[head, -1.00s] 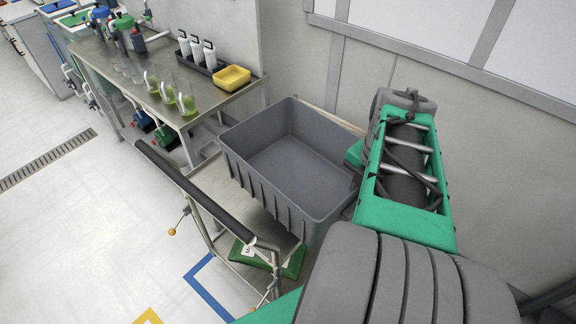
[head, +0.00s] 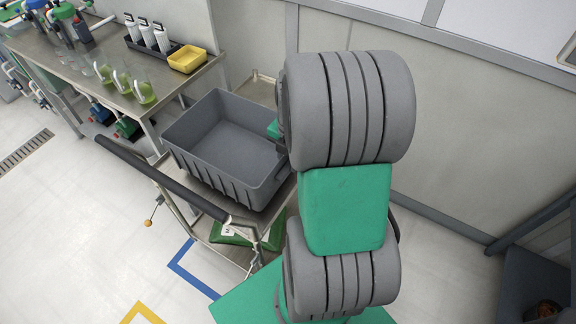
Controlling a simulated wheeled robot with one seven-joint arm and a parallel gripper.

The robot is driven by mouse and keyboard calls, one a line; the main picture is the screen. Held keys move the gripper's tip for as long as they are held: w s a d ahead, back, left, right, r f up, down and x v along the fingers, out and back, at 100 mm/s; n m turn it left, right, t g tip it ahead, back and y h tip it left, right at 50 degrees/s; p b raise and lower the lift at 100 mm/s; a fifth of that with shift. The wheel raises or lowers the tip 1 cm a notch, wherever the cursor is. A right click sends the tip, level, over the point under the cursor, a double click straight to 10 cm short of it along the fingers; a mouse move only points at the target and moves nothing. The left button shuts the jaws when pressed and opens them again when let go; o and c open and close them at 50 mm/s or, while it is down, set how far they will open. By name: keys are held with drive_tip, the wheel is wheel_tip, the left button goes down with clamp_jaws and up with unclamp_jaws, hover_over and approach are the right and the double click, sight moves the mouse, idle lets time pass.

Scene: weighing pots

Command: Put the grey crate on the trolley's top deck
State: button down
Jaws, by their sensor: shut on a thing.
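The grey crate (head: 222,168), open-topped, ribbed and empty, is level over the top deck (head: 186,184) of the trolley, behind its black push bar (head: 165,181). Its base is close to the deck; I cannot tell whether it rests on it or hangs just above. My gripper (head: 281,169) is at the crate's right end wall, shut on its rim. My arm's thick grey and green links hide most of the gripper and the trolley's far right corner.
A steel bench (head: 115,92) stands left of the trolley with green-filled jugs, white bottles and a yellow tray (head: 187,60). A green item (head: 233,237) lies on the trolley's lower deck. The wall is close behind. Floor at front left is clear.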

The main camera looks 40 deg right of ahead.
drive_tip(key=shift+w+f, duration=0.1)
drive_tip(key=shift+f, duration=1.6)
drive_tip(key=c, duration=1.2)
unclamp_jaws()
drive_tip(key=shift+o, duration=0.2)
drive_tip(key=r, duration=1.1)
drive_tip(key=shift+s+d+r, duration=0.1)
drive_tip(key=shift+s+r, duration=0.3)
drive_tip(key=s+a+r+m+t, duration=0.1)
drive_tip(key=a+m, duration=0.8)
drive_tip(key=m, duration=0.2)
drive_tip(key=s+a+r+m+t, duration=0.1)
drive_tip(key=s+a+r+m, duration=0.1)
drive_tip(key=a+m, duration=0.7)
drive_tip(key=shift+s+a+r+m+t, duration=0.2)
drive_tip(key=shift+r+m+t, duration=0.1)
drive_tip(key=shift+m, duration=0.8)
